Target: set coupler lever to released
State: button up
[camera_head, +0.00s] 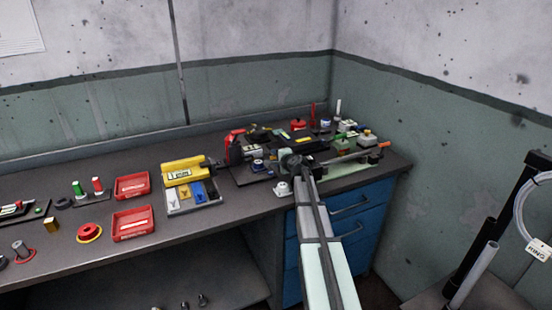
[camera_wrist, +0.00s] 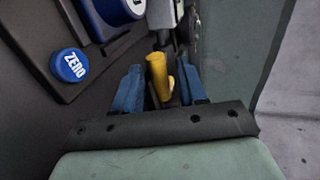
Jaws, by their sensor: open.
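A yellow lever handle (camera_wrist: 157,76), which looks like the coupler lever, stands in the wrist view. A smaller yellow piece (camera_wrist: 171,86) shows just right of it. My gripper (camera_wrist: 160,84) is open, with one blue finger on each side of the handle. I cannot tell whether either finger touches it. The lever's base and pivot are hidden or dark. In the head view my gripper (camera_head: 296,162) is over the right part of the bench, and my arm hides what is under it. I cannot make out the lever there.
In the wrist view a blue ZERO button (camera_wrist: 69,65) and a larger blue knob (camera_wrist: 118,10) are at upper left. In the head view, the bench (camera_head: 130,246) holds red trays (camera_head: 132,222), a yellow device (camera_head: 184,169) and a long grey rod (camera_head: 350,157). The wall is close at right.

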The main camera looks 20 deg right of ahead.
jog(key=shift+w+f, duration=0.1)
jog(key=shift+w, duration=0.25)
grip_shut()
dwell(0.5)
